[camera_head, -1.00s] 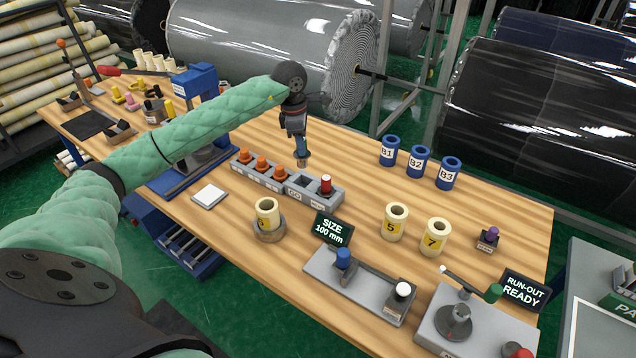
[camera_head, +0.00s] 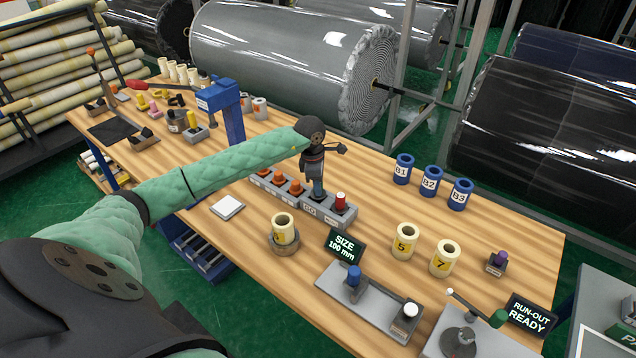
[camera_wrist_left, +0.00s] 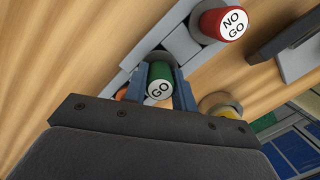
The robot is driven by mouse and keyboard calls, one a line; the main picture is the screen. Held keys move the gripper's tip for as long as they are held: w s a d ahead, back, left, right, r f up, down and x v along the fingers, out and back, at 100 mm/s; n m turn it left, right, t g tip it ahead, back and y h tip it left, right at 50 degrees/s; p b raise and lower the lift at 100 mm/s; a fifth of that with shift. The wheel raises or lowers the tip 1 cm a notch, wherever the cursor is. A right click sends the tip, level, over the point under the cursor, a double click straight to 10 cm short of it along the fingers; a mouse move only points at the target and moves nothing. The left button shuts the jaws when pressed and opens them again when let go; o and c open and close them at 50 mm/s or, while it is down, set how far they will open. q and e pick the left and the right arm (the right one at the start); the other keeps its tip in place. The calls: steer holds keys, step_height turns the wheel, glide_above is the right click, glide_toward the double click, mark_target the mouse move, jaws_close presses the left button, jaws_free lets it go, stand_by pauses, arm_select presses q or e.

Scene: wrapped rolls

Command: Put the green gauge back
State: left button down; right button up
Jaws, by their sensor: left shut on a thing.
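My left gripper (camera_head: 318,192) is shut on the green gauge, pointing down at the GO place of the grey rack (camera_head: 311,211). In the left wrist view the green gauge (camera_wrist_left: 160,80), its end marked GO, sits between the two blue fingers (camera_wrist_left: 161,85). The fingers hide the gauge in the head view, and I cannot tell how deep it sits in its slot. The red NO GO gauge (camera_head: 340,202) stands in the rack just right of the gripper; it also shows in the left wrist view (camera_wrist_left: 224,22). My right gripper is not in view.
Several orange-topped pieces (camera_head: 280,182) fill the rack's left part. A cream roll (camera_head: 283,229) stands in a round holder in front. The SIZE sign (camera_head: 345,246) and a grey fixture (camera_head: 330,284) are nearer right. Blue rolls (camera_head: 431,181) stand behind right.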

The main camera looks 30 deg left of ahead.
arm_select(q)
steer(key=shift+f, duration=0.3)
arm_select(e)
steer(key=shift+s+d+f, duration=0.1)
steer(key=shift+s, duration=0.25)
arm_select(q)
steer(key=shift+f, duration=0.15)
steer(key=c, duration=1.1)
jaws_free()
steer(key=shift+c, duration=0.2)
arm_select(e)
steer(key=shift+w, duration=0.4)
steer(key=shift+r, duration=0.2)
